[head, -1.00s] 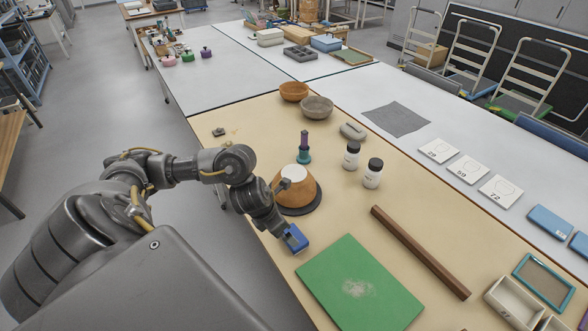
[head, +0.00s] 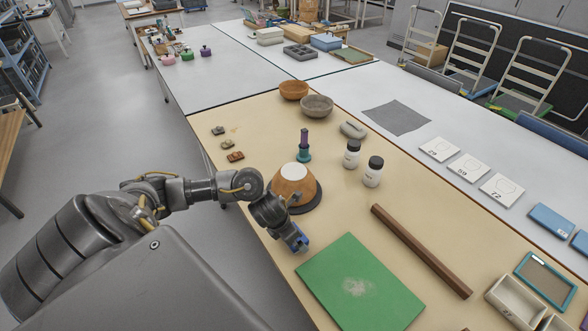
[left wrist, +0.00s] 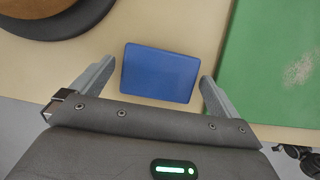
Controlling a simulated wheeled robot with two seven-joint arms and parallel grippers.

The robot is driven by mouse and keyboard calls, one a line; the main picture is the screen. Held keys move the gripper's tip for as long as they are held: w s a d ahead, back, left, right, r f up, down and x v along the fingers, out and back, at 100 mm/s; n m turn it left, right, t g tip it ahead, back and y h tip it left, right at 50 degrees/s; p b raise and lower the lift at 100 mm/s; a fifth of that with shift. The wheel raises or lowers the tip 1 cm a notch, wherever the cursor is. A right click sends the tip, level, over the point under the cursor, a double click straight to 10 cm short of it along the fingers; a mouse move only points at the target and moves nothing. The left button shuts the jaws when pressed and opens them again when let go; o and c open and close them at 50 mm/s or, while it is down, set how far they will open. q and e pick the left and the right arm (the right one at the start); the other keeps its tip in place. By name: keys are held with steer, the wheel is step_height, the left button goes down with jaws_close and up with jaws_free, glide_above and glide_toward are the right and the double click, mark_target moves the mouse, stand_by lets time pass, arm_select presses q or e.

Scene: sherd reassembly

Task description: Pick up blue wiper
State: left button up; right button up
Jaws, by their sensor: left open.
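The blue wiper (left wrist: 160,73) is a flat blue block lying on the beige table, between my left gripper's fingers in the left wrist view. In the head view only a bit of the wiper (head: 304,243) shows, mostly hidden by the gripper. My left gripper (left wrist: 157,76) is open, with one finger on each side of the wiper and a small gap visible at both. In the head view the left gripper (head: 296,239) is low at the table's near edge. My right gripper is not in view.
A green mat (head: 360,285) lies just right of the wiper. A pot fragment (head: 297,180) on a dark round base (head: 312,203) stands behind my gripper. Two white jars (head: 372,172), a purple-and-teal tool (head: 304,147) and a brown bar (head: 420,250) are farther right.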

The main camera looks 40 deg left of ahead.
arm_select(q)
steer(key=c, duration=0.9)
steer(key=shift+r, duration=0.45)
step_height(320, 180, up, 3)
steer(key=shift+a+f, duration=0.1)
steer(key=shift+a, duration=0.05)
steer(key=shift+s+a+r+b, duration=0.9)
steer(key=shift+s+a+r, duration=0.65)
steer(key=shift+a, duration=0.15)
steer(key=shift+s+a+r+b, duration=0.85)
steer(key=shift+s+a+r, duration=0.7)
steer(key=shift+a, duration=0.2)
steer(key=shift+s+a+r+b, duration=0.9)
steer(key=shift+s+a+r, duration=0.65)
steer(key=shift+a, duration=0.15)
